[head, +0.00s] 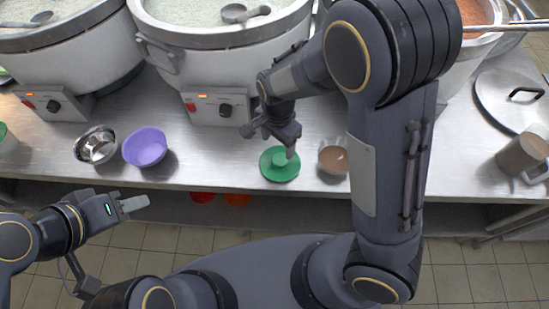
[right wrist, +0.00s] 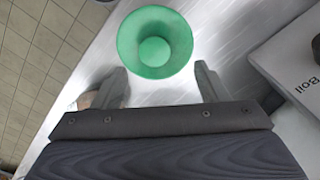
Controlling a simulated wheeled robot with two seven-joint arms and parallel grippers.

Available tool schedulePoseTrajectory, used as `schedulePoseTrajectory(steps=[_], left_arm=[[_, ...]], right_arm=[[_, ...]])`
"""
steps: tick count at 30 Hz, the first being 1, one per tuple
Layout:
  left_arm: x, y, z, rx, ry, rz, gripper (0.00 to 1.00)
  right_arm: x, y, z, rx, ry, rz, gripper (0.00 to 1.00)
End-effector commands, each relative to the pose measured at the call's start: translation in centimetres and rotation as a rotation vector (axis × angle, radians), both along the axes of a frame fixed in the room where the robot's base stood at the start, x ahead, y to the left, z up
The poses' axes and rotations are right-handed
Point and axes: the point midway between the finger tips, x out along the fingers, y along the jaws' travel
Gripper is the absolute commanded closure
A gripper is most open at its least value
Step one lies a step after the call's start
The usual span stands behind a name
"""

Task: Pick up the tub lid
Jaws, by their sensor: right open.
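A clear tub with brown contents (head: 333,158) stands right beside the lid. A purple bowl (head: 145,147) and a steel bowl (head: 97,145) sit to the left. Large cookers (head: 220,85) stand behind. A pot lid (head: 500,95) and a mug (head: 522,157) are at the right.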

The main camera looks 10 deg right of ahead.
Motion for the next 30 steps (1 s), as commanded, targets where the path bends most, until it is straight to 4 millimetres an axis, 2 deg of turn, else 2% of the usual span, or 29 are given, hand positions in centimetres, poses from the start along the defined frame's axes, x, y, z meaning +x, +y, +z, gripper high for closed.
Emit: schedulePoseTrajectory(steps=[13, 17, 23, 25, 30], left_arm=[[0.0, 0.0, 0.3, 0.000, 0.000, 0.000, 0.61], [0.0, 0.0, 0.3, 0.000, 0.000, 0.000, 0.61], [0.0, 0.0, 0.3, 0.000, 0.000, 0.000, 0.61], [0.0, 0.0, 0.3, 0.000, 0.000, 0.000, 0.61], [0.0, 0.0, 0.3, 0.000, 0.000, 0.000, 0.61]], right_arm=[[-0.6, -0.7, -6.0, 0.000, 0.006, 0.001, 0.33], [-0.5, -0.6, -6.9, 0.001, 0.004, 0.002, 0.33], [-0.5, -0.6, -7.0, 0.002, 0.002, 0.002, 0.33], [-0.5, -0.6, -7.0, 0.002, 0.002, 0.002, 0.38], [-0.5, -0.6, -7.0, 0.002, 0.002, 0.003, 0.60]])
